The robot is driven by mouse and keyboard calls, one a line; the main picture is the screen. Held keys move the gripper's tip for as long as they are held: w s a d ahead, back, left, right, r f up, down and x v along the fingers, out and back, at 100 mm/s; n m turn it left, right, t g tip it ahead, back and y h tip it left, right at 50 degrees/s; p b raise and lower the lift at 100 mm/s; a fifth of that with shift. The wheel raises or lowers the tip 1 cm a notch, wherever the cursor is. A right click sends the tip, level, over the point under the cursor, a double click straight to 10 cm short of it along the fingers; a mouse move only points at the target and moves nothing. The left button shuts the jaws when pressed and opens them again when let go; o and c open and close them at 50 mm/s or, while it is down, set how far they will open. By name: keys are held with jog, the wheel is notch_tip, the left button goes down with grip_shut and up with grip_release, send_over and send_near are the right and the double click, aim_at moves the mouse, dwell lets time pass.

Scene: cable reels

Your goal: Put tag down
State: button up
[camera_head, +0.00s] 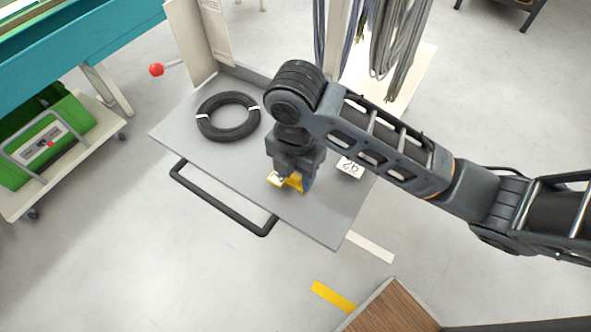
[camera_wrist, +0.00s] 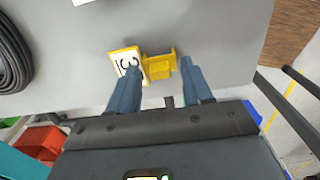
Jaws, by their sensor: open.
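The tag, a yellow piece with a white numbered face (camera_wrist: 130,68), rests on the grey cart top in the wrist view. Its yellow part (camera_wrist: 160,68) is between the blue fingers of my gripper (camera_wrist: 158,66), with a gap to the right finger. The left finger overlaps the edge of the white face; I cannot tell whether they touch. My gripper is open. In the head view the tag (camera_head: 294,181) shows under my gripper (camera_head: 297,183), partly hidden by it, near the cart top's front edge.
A black cable coil (camera_head: 206,118) lies on the cart top (camera_head: 180,130), left of my gripper. A white label (camera_head: 350,168) lies to the right, partly behind my arm. A black handle (camera_head: 220,205) runs along the front. Grey cables (camera_head: 385,45) hang behind.

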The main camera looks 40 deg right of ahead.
aim_at(295, 177)
notch_tip(295, 177, up, 12)
jog(key=p, duration=0.3)
jog(key=shift+r, duration=0.2)
